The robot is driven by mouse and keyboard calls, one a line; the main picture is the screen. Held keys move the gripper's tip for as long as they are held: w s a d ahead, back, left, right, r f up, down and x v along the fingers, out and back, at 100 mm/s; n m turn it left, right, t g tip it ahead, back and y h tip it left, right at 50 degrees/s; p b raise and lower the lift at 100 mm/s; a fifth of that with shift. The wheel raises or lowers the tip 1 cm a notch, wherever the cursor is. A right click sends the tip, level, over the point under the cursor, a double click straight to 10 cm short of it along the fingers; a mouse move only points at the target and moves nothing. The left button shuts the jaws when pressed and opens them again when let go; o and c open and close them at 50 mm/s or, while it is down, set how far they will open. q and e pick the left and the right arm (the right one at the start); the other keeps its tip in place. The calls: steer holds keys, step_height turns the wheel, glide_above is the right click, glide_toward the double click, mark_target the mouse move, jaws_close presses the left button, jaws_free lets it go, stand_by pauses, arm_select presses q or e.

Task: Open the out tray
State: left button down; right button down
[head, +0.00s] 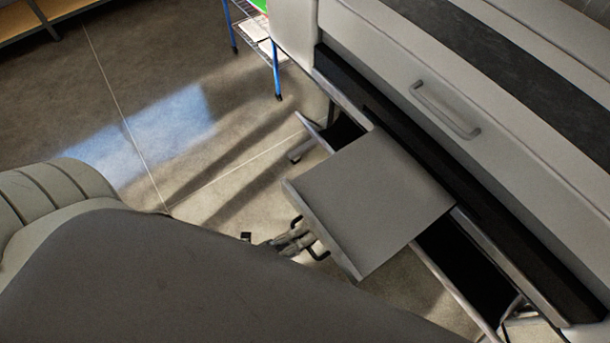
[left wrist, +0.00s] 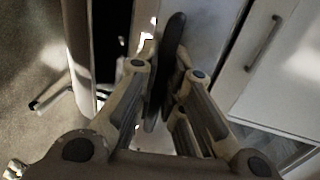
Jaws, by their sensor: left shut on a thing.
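The out tray (head: 372,200) is a flat grey panel with a raised front edge. It sticks out from the lower front of the large grey machine (head: 400,60). A small dark handle (head: 319,249) is on its front face. My left gripper (head: 300,238) is at this handle and shut on it. In the left wrist view my left gripper's fingers (left wrist: 160,88) close around the dark handle bar (left wrist: 168,60). Much of the gripper is hidden behind my arm in the head view. My right gripper is not in view.
Dark openings lie on both sides of the tray, with a metal frame rail (head: 455,290) at lower right. A blue-legged wire rack (head: 255,30) stands at the upper middle. The floor (head: 150,110) left of the machine is clear.

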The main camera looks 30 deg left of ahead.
arm_select(q)
steer(key=c, duration=1.8)
jaws_free()
steer(key=v, duration=1.2)
